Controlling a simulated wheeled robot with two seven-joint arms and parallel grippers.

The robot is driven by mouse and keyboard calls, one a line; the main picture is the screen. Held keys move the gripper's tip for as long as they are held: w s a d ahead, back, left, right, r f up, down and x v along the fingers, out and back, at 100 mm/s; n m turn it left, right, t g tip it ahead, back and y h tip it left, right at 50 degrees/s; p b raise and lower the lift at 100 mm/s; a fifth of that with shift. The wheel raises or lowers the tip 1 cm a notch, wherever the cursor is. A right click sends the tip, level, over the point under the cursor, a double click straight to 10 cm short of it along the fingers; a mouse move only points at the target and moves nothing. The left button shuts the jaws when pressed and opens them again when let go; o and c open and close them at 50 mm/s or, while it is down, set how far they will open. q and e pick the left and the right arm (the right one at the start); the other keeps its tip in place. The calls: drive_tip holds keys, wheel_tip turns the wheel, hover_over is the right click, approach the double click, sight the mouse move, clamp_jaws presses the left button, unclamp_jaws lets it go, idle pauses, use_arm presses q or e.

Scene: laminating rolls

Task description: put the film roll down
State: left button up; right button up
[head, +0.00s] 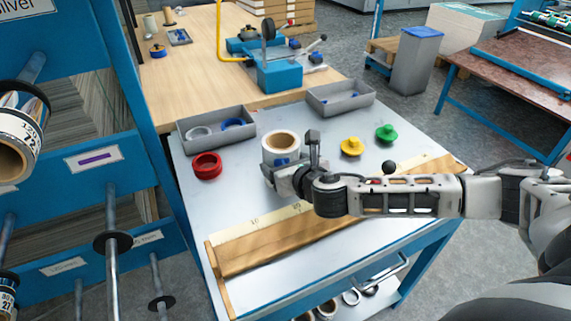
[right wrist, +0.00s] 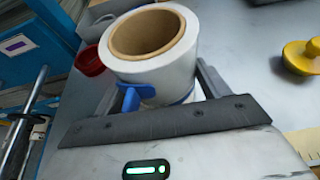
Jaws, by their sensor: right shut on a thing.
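The film roll (head: 281,142) is white with a brown cardboard core and stands upright over the grey tabletop (head: 350,222). My right gripper (head: 290,163) reaches in from the right and is shut on the roll's lower part. In the right wrist view the film roll (right wrist: 155,70) sits between the two fingers, its open core facing up, with a blue tab (right wrist: 130,97) on its near side. Its base is hidden by my gripper, so I cannot tell whether it touches the table. My left gripper is not in view.
A red ring (head: 207,166) lies left of the roll; yellow (head: 351,147) and green (head: 386,134) knobbed pieces lie right. Grey trays (head: 183,140) (head: 371,97) stand behind. A wooden rule bar (head: 270,247) crosses the front. A blue roll rack (head: 95,160) stands left.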

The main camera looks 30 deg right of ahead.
drive_tip(key=o, duration=1.2)
drive_tip(key=v, duration=1.2)
drive_tip(key=shift+s, duration=0.1)
